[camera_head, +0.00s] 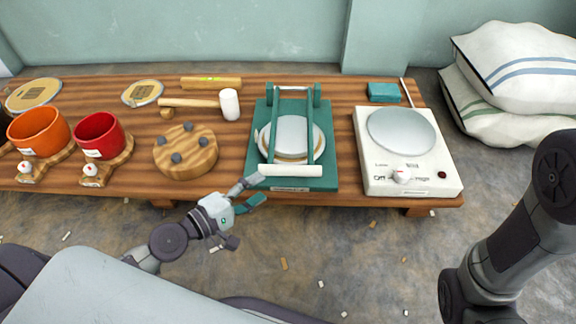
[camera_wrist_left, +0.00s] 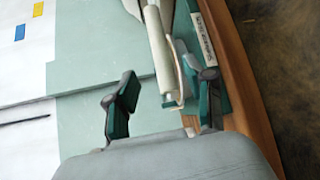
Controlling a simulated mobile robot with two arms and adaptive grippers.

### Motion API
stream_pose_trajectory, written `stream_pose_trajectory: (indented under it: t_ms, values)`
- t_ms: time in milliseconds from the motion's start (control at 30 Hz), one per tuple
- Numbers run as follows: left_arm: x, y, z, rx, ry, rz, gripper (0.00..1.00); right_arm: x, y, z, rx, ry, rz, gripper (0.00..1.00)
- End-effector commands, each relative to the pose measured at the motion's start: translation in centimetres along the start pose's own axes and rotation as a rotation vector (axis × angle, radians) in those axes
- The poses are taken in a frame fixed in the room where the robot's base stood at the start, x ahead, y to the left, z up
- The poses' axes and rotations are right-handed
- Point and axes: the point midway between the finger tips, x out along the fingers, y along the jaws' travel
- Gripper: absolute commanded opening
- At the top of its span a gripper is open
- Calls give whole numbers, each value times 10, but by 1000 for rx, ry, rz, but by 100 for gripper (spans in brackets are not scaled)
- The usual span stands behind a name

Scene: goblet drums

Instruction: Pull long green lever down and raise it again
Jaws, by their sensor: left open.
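The green press (camera_head: 327,150) stands on the wooden table with a pale round disc (camera_head: 291,135) on it. Its long green lever (camera_head: 307,130) reaches from the back posts forward over the disc and ends in a white cross handle (camera_head: 290,170) near the front. How high the handle is above the base is hard to tell. My left gripper (camera_head: 258,190) is open at the handle's left end. In the left wrist view the white handle (camera_wrist_left: 160,45) shows beyond and between the open fingers (camera_wrist_left: 166,102). My right gripper is out of view.
A white hotplate-like device (camera_head: 409,170) stands right of the press, with a teal block (camera_head: 384,92) behind it. A wooden disc with dark knobs (camera_head: 185,152), a mallet (camera_head: 230,104) and red (camera_head: 99,137) and orange (camera_head: 39,132) pots are to the left. Sacks (camera_head: 515,68) lie at right.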

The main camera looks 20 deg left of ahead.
Motion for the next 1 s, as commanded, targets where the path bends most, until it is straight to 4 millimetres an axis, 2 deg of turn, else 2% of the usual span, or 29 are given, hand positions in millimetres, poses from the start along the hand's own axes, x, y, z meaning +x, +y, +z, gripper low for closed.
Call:
stream_pose_trajectory:
  t_ms: [33, 200, 400, 500, 667, 933, 1000]
  values:
    - [10, 7, 0, -2, 2, 4, 54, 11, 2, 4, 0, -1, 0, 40]
    - [46, 6, 1, -2, 0, 5, 54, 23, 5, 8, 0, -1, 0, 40]
    - [81, 1, 1, -2, -1, 2, 54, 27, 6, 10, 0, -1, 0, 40]
    - [92, 0, 1, -2, -1, 1, 54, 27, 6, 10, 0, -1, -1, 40]
    - [101, -1, 1, 1, -2, -1, 54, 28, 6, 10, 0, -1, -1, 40]
    - [101, -1, 1, 1, -2, -1, 54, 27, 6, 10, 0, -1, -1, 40]
    - [101, -1, 1, 1, -2, -1, 42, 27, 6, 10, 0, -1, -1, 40]
